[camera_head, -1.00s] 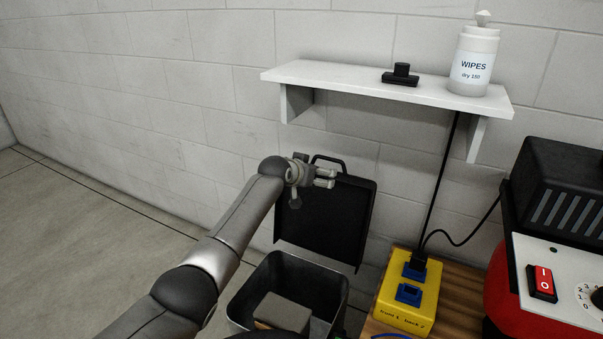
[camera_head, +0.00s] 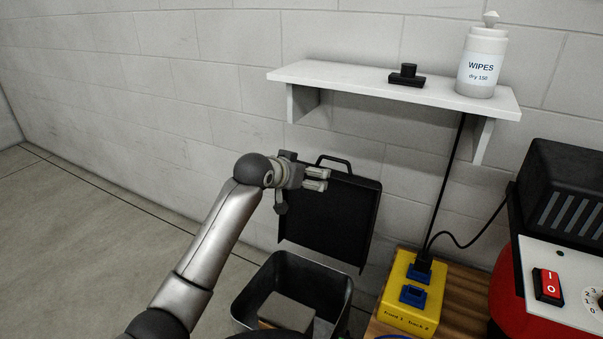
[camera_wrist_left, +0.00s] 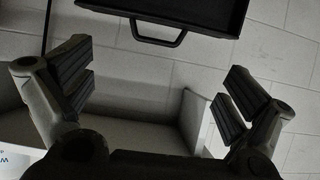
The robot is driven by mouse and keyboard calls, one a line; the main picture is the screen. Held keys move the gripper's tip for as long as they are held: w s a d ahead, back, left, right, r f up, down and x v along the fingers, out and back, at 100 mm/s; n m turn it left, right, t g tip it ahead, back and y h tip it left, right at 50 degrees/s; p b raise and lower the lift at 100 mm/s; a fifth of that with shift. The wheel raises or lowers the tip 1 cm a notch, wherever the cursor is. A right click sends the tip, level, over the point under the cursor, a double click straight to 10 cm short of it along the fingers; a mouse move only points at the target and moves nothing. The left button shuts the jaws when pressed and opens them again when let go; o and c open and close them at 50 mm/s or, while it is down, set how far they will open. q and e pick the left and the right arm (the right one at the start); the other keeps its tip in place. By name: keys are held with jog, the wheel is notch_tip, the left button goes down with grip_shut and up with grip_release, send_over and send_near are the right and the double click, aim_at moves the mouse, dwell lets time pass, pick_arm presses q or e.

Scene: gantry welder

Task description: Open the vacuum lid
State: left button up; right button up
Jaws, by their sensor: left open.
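The black vacuum lid (camera_head: 335,225) stands raised behind its open dark box (camera_head: 270,275), with a handle (camera_head: 335,162) on its top edge. My left gripper (camera_head: 318,180) is open and empty in front of the lid's upper left part in the head view. In the left wrist view the open fingers (camera_wrist_left: 155,88) have nothing between them, and the lid (camera_wrist_left: 190,10) with its handle (camera_wrist_left: 157,36) is at the top, beyond the fingertips. I cannot tell the exact gap between fingers and lid. My right gripper is not in view.
A white wall shelf (camera_head: 350,82) holds a black fixture (camera_head: 407,78) and a wipes bottle (camera_head: 481,65). A yellow socket box (camera_head: 405,310) with a cable stands on a wooden top (camera_head: 462,290). A red machine (camera_head: 505,280) is at the right. The left floor is clear.

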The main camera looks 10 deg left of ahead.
pick_arm(q)
jog(key=shift+s+a+r, duration=0.15)
jog(key=shift+s+r, duration=0.05)
jog(key=shift+s, duration=0.15)
